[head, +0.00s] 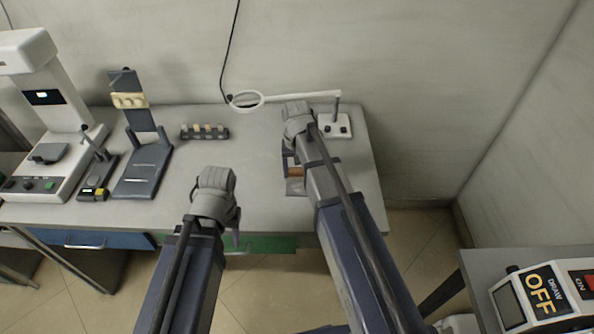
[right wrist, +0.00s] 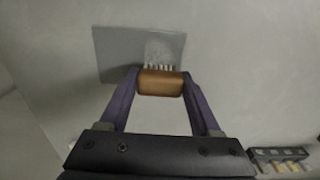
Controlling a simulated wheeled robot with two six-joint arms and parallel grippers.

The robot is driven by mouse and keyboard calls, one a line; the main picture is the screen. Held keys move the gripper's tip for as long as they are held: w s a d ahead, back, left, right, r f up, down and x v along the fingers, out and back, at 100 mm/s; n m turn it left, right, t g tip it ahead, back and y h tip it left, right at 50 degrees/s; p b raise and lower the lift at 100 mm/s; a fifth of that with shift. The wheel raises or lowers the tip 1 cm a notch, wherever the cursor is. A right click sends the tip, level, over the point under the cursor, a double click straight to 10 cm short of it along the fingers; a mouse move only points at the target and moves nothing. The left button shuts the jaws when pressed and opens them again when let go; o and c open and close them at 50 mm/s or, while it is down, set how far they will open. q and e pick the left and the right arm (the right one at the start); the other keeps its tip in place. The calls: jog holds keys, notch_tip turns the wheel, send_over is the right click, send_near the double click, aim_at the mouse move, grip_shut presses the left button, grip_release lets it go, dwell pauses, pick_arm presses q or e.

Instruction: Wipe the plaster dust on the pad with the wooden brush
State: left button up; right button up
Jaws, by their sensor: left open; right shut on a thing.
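The wooden brush (right wrist: 160,83) is held crosswise between the purple fingers of my right gripper (right wrist: 159,88), its pale bristles pointing at the grey pad (right wrist: 112,52). A whitish patch of plaster dust (right wrist: 160,49) lies on the pad, right at the bristle tips; whether the bristles touch it I cannot tell. In the head view the brush (head: 296,172) and part of the pad (head: 296,188) show beside my right arm, which hides the rest. My left gripper (head: 235,240) is low at the table's front edge, away from the pad, mostly hidden by its own wrist.
On the table (head: 250,200) stand a magnifier lamp (head: 337,122) behind my right arm, a small rack (head: 205,132), a dark stand (head: 142,170) and a white instrument (head: 45,110) at left. A control box (head: 545,298) is at lower right. Table between stand and pad is clear.

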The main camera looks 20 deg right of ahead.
notch_tip(320, 180, down, 2)
jog(key=shift+f+b, duration=0.1)
jog(key=shift+b, duration=0.65)
jog(key=shift+s, duration=0.25)
jog(key=shift+s+a, duration=0.3)
jog(key=shift+s, duration=0.55)
jog(key=shift+s+a, duration=0.25)
jog(key=shift+s, duration=0.55)
jog(key=shift+w+a+r, duration=0.1)
jog(key=shift+r, duration=0.1)
jog(key=shift+w+d, duration=0.4)
jog(key=shift+w, duration=0.35)
jog(key=shift+w+d, duration=0.2)
jog(key=shift+w, duration=0.85)
jog(key=shift+w+d+r+p, duration=0.1)
jog(key=shift+r+p, duration=0.4)
jog(key=shift+p, duration=0.2)
notch_tip(320, 180, up, 2)
jog(key=shift+r+p, duration=0.2)
jog(key=shift+p, duration=0.95)
notch_tip(320, 180, up, 4)
jog(key=p, duration=0.4)
pick_arm(q)
notch_tip(320, 180, up, 6)
jog(key=shift+a+f, duration=0.15)
jog(key=shift+f, duration=0.1)
jog(key=shift+f, duration=0.15)
pick_arm(e)
jog(key=shift+f, duration=0.15)
